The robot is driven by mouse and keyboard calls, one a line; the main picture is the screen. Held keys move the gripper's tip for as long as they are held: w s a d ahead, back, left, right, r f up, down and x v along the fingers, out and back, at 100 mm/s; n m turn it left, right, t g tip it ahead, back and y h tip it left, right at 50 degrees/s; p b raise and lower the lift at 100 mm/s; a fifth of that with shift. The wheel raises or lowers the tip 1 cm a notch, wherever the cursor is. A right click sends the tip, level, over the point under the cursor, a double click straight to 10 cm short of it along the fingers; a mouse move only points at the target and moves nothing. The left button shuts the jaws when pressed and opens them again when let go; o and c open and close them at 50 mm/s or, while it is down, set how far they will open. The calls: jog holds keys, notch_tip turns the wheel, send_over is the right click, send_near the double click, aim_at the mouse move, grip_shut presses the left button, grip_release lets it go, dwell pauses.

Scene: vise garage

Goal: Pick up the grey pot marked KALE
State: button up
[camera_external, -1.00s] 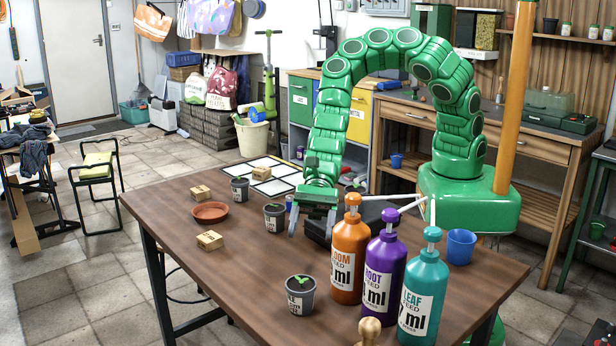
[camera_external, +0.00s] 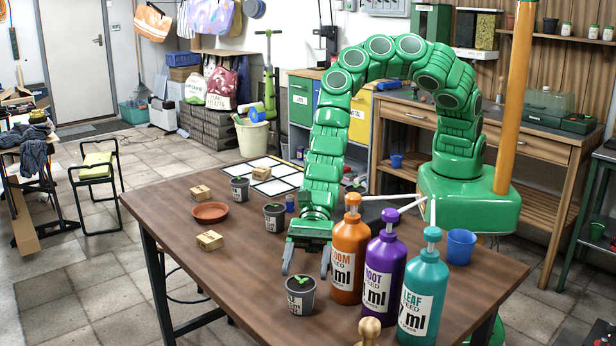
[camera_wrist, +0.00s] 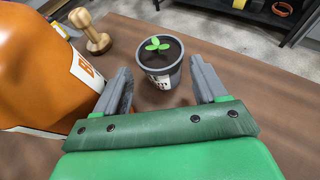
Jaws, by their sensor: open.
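A grey pot (camera_external: 300,300) with dark soil and a green sprout stands upright near the table's front edge. In the wrist view this pot (camera_wrist: 160,68) sits just beyond and between my two fingers. Its label is too small to read. My gripper (camera_external: 306,266) is open and empty, pointing down just behind this pot, with the fingers apart from it. Two more grey pots with sprouts stand farther back, one (camera_external: 274,219) behind my gripper to the left and one (camera_external: 240,191) farther left. I cannot make out KALE on any label.
An orange bottle (camera_external: 349,255), a purple bottle (camera_external: 384,272) and a teal bottle (camera_external: 423,300) stand close on the right. A wooden stamp (camera_external: 370,330) is at the front. The table's left front is clear.

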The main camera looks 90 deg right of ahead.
aim_at(302, 282)
jog(key=shift+r+x, duration=0.2)
jog(key=shift+x, duration=1.15)
jog(key=shift+r+x, duration=0.15)
jog(key=shift+x, duration=1.25)
jog(key=shift+a, duration=0.15)
jog(key=c, duration=0.7)
jog(key=shift+r, duration=0.15)
